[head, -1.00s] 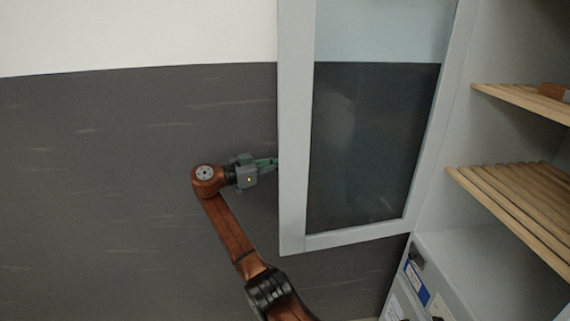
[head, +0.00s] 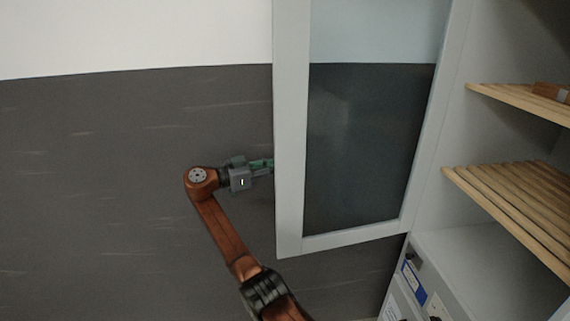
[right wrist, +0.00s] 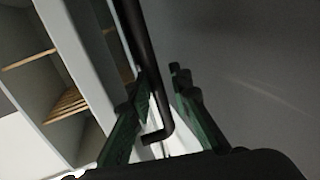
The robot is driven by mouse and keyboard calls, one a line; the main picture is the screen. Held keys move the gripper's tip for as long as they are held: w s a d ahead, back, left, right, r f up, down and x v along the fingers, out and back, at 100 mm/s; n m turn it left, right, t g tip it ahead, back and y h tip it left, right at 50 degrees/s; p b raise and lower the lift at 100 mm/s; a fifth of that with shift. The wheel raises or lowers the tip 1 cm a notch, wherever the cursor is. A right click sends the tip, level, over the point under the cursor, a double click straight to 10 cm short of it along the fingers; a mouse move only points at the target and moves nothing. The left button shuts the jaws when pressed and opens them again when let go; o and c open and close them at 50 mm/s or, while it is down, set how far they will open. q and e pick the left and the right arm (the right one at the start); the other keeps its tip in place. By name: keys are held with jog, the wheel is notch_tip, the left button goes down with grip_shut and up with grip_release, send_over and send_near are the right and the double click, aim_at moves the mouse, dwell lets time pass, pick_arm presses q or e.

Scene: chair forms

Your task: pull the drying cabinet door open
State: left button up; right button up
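The drying cabinet door (head: 291,150) is a pale grey frame with a glass pane, and it stands wide open, swung out to the left of the cabinet. My right gripper (head: 262,167) is at the outer side of the door's free edge, its fingertips partly hidden behind the frame. In the right wrist view, the dark bar handle (right wrist: 146,65) with a bent end runs between the green fingers of my right gripper (right wrist: 163,85). The fingers are apart, with a gap on the right of the bar; the left finger is close to it. My left gripper is out of view.
The cabinet interior shows slatted wooden shelves (head: 510,195) at the right, with a brown object (head: 552,92) on the upper one. A grey lower unit with labels (head: 414,283) is below. The dark wall panel left of the door is clear.

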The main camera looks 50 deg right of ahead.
jog(key=v, duration=1.1)
